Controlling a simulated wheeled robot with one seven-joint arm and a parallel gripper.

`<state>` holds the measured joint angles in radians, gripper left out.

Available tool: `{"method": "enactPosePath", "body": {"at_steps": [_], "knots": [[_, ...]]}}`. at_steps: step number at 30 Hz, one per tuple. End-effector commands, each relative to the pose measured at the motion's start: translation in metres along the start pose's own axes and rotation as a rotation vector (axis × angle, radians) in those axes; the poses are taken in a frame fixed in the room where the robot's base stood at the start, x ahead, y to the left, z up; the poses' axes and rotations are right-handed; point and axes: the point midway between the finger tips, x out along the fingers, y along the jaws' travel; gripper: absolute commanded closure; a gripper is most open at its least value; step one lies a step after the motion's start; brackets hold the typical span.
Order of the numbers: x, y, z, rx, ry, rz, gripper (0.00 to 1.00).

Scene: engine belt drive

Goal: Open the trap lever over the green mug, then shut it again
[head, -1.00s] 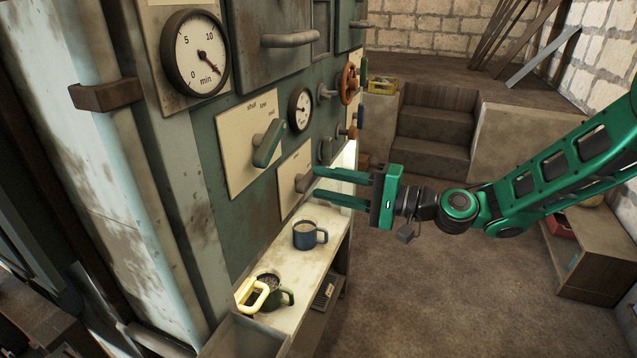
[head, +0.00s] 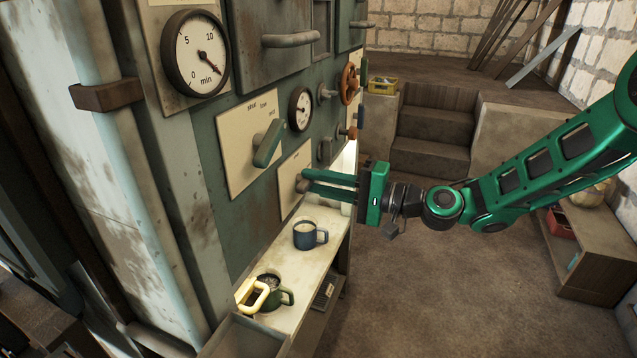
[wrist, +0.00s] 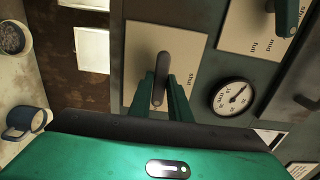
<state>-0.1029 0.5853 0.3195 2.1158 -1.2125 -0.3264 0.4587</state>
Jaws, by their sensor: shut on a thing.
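A grey lever (head: 300,184) sits on a cream plate on the machine's front, above the shelf. My gripper (head: 308,184) is shut on it. In the wrist view the fingers (wrist: 160,94) flank the lever (wrist: 163,66), and "shut" is printed beside it. A second lever, green (head: 268,143), sits on a higher plate. I cannot tell from the labels which lever serves the green mug.
A blue mug (head: 309,235) stands on the shelf (head: 325,215) below the gripped lever. Dials (head: 300,108), a red-brown handwheel (head: 348,83) and a drawer handle (head: 290,39) are on the machine front. Floor to the right (head: 430,290) is free.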

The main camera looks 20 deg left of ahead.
Motion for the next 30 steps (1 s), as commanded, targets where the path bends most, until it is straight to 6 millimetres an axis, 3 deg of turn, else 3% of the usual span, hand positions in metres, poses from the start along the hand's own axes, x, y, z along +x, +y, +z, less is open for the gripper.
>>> {"method": "enactPosePath", "body": {"at_steps": [11,30], "knots": [[-0.0011,0.0029,-0.0001,-0.178,0.0,0.005,1.0],[-0.0017,0.0054,-0.0001,-0.777,-0.004,0.01,1.0]]}}
